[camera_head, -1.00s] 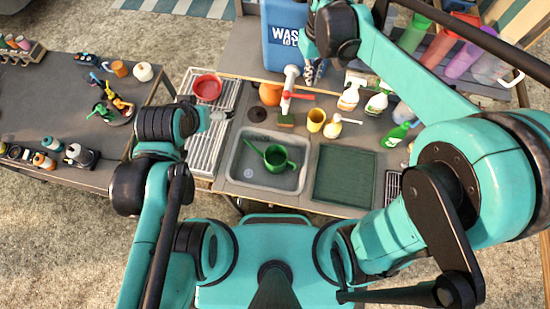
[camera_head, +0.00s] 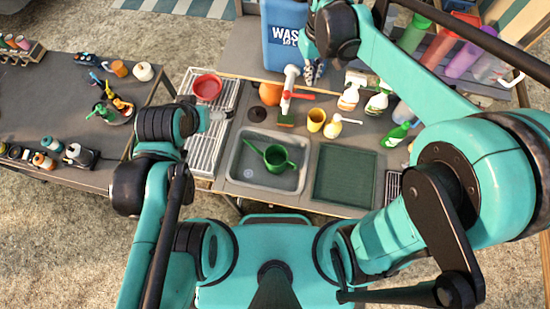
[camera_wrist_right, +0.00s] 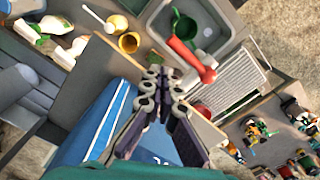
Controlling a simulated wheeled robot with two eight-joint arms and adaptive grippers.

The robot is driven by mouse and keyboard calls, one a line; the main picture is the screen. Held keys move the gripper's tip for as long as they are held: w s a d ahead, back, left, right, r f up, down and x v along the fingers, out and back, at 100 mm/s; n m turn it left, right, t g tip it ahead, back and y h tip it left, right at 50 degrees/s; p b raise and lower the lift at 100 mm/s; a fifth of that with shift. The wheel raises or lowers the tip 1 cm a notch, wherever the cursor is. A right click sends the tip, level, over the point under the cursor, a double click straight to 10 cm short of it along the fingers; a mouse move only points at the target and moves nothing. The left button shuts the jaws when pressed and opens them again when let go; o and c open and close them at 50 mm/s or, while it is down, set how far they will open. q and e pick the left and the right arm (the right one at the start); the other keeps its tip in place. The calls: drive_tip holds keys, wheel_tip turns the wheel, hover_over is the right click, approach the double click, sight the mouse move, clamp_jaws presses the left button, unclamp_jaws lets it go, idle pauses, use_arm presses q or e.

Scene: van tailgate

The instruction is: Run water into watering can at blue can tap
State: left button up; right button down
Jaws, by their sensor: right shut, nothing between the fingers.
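The green watering can (camera_head: 276,158) stands in the grey sink basin (camera_head: 236,165), its spout to the left. It also shows at the top of the right wrist view (camera_wrist_right: 184,26). The white tap (camera_head: 290,76) with a red lever (camera_head: 299,96) rises behind the basin, in front of the blue water can (camera_head: 284,36). No water stream can be made out. My right gripper (camera_head: 315,72) is shut and empty, right of the tap top and beside the blue can. The red lever (camera_wrist_right: 190,58) lies beyond its fingertips (camera_wrist_right: 164,72). My left gripper (camera_head: 217,115) is over the drying rack; its jaw state is unclear.
A red bowl (camera_head: 207,87) sits on the white rack (camera_head: 208,155). A green mat (camera_head: 344,175) lies right of the basin. A side table (camera_head: 60,100) stands left.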

wheel_tip(320, 180, down, 4)
drive_tip(key=b, duration=0.3)
idle(0.3)
drive_tip(key=shift+s, duration=0.15)
drive_tip(key=shift+s+a, duration=1.15)
drive_tip(key=shift+s, duration=2.05)
drive_tip(key=r+p, duration=0.2)
drive_tip(key=r, duration=0.1)
drive_tip(key=r+p, duration=0.1)
drive_tip(key=p, duration=0.1)
drive_tip(key=shift+w+r, duration=0.25)
drive_tip(key=shift+r, duration=0.05)
drive_tip(key=s+a, duration=0.3)
drive_tip(key=a, duration=0.2)
drive_tip(key=shift+a, duration=0.2)
